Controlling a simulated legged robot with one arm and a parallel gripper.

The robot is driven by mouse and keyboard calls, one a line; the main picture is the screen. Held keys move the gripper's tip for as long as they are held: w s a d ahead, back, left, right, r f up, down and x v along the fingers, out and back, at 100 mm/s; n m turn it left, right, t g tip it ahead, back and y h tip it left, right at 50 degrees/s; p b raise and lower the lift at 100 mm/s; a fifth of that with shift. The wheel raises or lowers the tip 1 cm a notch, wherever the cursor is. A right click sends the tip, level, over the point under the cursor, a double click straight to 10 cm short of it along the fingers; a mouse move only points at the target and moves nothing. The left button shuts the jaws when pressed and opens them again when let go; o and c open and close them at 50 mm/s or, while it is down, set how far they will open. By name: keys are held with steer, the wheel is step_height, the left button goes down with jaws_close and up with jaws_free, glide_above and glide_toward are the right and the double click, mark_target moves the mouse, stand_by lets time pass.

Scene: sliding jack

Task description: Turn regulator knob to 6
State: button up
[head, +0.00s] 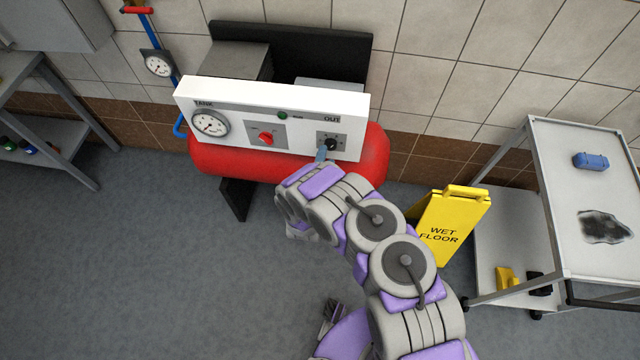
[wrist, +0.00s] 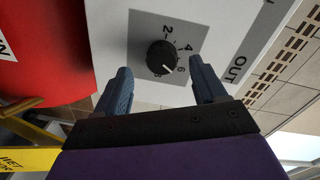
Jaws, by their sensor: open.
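The black regulator knob (wrist: 161,57) sits on a grey dial plate (wrist: 190,25) with numbers, beside the word OUT on the white panel. Its white pointer mark is turned toward the area near the 6. In the head view the knob (head: 331,144) is at the right end of the white panel (head: 350,97). My gripper (wrist: 158,88) is open, with one blue-grey finger on each side below the knob in the wrist view. The knob lies ahead of the gap between the fingertips, and I see no finger touching it. In the head view my arm partly hides the gripper.
The panel also carries a gauge (head: 210,123) and a red knob (head: 266,137). A red tank (head: 375,155) lies beneath it. A yellow wet floor sign (head: 452,225) and a trolley (head: 560,200) stand to the right.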

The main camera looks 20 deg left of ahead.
steer(key=p+v, duration=0.2)
steer(key=v, duration=1.1)
steer(key=shift+f, duration=0.1)
